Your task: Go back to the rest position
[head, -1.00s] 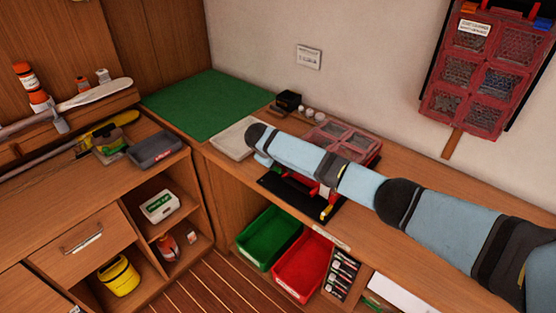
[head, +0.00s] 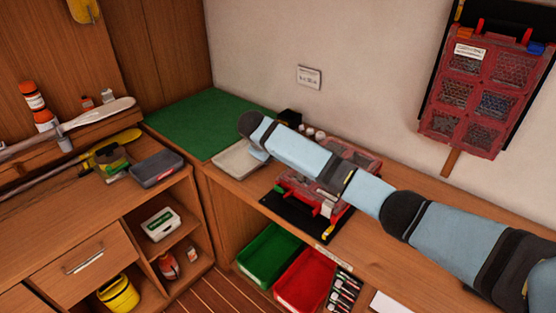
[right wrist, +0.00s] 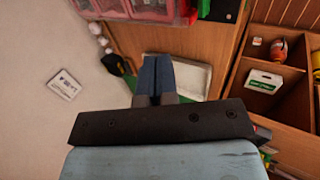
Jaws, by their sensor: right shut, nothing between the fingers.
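My right arm (head: 372,192) reaches in from the right in the head view, above the bench. It ends in a dark joint near the grey-white tray (head: 232,160); its gripper is not clearly visible there. In the right wrist view my right gripper (right wrist: 157,58) shows as two dark blue fingers, side by side, shut and empty. The tray (right wrist: 195,78) shows behind and beside them, and I cannot tell the height between. My left gripper is in neither current view.
A red organiser (head: 465,103) hangs on the wall. The green mat (head: 205,122) is clear.

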